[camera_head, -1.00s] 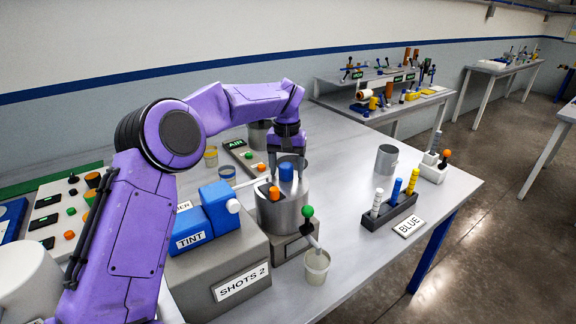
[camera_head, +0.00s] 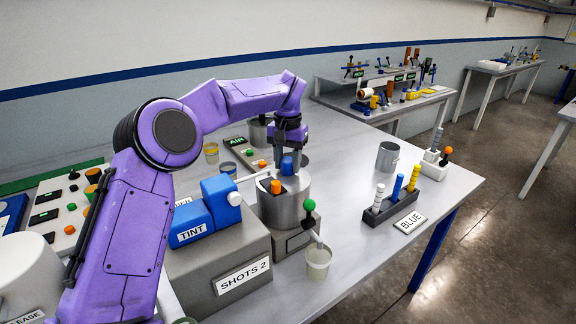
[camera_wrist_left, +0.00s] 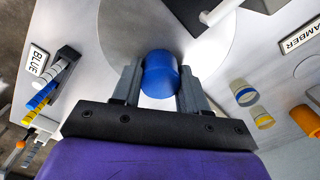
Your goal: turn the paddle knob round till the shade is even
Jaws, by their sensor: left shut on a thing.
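The metal bath pot (camera_head: 283,212) stands on a grey base near the middle of the table. A blue knob (camera_head: 287,166), which I take for the paddle knob, stands upright at its top. My left gripper (camera_head: 288,157) reaches down from above and is shut on this knob. In the left wrist view the blue knob (camera_wrist_left: 160,76) sits between the two grey fingers (camera_wrist_left: 159,88), over a round grey surface. The resin and its shade cannot be made out. My right gripper is not in view.
A blue TINT unit (camera_head: 206,213) is at left, a cup (camera_head: 318,262) in front. A rack of colour sticks (camera_head: 394,202) and a metal cup (camera_head: 387,157) stand right.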

